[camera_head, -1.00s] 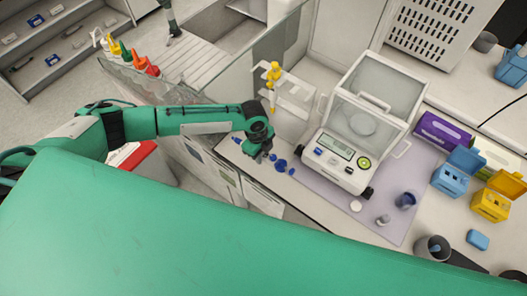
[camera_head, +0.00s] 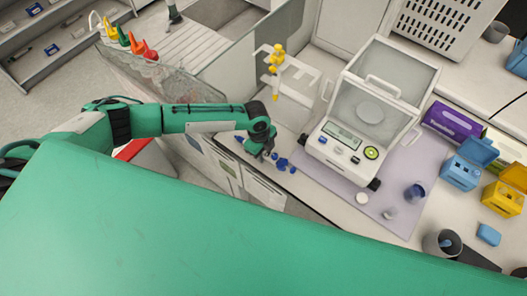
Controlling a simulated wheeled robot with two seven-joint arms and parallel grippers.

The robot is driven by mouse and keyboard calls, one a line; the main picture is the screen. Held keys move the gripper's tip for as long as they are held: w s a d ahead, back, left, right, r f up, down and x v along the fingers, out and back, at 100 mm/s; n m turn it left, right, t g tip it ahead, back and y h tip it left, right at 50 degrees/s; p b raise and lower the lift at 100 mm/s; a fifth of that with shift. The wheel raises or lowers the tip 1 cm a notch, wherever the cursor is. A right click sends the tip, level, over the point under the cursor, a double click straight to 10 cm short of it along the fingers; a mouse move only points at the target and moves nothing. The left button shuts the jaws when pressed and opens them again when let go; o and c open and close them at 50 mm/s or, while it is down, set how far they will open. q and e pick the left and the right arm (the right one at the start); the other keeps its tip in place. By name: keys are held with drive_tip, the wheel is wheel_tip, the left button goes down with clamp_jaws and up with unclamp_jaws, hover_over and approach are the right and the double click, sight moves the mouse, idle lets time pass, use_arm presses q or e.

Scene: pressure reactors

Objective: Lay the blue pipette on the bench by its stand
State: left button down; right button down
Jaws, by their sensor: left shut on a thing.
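The blue pipette (camera_head: 283,163) is low over or on the front edge of the bench, left of the balance. Its blue parts show on both sides of my left gripper (camera_head: 261,152), which is shut on it and hides its middle. It looks roughly level; I cannot tell if it touches the bench. The white stand (camera_head: 298,72) is just behind the gripper, with a yellow pipette (camera_head: 276,62) hanging on it. My right gripper is not in view.
A white balance (camera_head: 350,142) with a glass shield stands right of the stand on a lilac mat (camera_head: 398,178). Small vials are on the mat. Blue (camera_head: 461,172) and yellow (camera_head: 503,198) tip boxes are farther right. A sink (camera_head: 222,20) and coloured wash bottles (camera_head: 138,46) are at the back left.

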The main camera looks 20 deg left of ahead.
use_arm(q)
drive_tip(key=c, duration=1.1)
unclamp_jaws()
drive_tip(key=shift+o, duration=0.2)
drive_tip(key=shift+r+b, duration=0.3)
drive_tip(key=shift+r, duration=0.25)
wheel_tip(320, 180, up, 13)
drive_tip(key=a+b, duration=0.2)
drive_tip(key=b, duration=0.1)
drive_tip(key=shift+w+f+b, duration=0.2)
drive_tip(key=shift+w+b, duration=0.1)
drive_tip(key=shift+b, duration=0.05)
drive_tip(key=shift+d, duration=0.1)
